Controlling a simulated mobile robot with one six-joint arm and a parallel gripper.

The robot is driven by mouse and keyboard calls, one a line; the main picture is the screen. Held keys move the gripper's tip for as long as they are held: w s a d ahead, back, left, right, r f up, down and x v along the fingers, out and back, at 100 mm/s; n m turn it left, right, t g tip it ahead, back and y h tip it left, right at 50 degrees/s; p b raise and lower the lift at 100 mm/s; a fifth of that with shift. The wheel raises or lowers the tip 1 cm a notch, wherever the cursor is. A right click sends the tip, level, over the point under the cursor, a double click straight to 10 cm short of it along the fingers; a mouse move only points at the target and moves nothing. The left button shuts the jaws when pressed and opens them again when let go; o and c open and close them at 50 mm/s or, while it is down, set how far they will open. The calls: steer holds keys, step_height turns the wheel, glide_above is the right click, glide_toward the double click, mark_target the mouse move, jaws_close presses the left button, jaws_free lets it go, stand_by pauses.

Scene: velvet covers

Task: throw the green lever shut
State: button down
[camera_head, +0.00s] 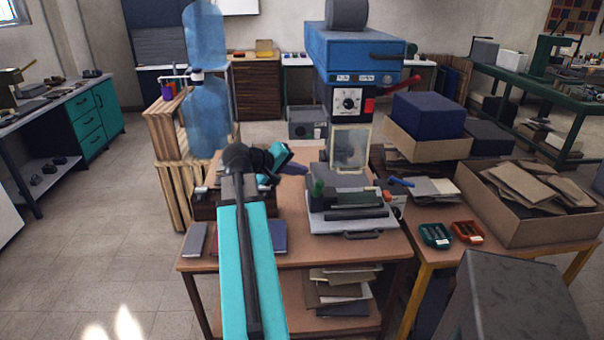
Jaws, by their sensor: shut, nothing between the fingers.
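A small green lever (318,188) stands at the left front of the blue press (355,50), just above its light grey base. Its lower end and pivot are hard to make out. My gripper (298,169) is at the end of my teal arm, above the table to the left of the press bed. It is shut and empty, a little up and left of the green lever in the picture. I see a gap between them in the picture, but cannot tell the depth. The arm hides part of the table.
The press has a red lever (396,87) high on its right and a clear guard (350,147) in front. A blue handle (401,181) lies right of the bed. A water dispenser (207,115) stands behind left.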

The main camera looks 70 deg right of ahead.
steer(key=d+r+b+v, duration=0.1)
steer(key=v, duration=0.9)
steer(key=shift+w+b, duration=0.4)
steer(key=shift+w, duration=0.05)
steer(key=shift+r, duration=0.15)
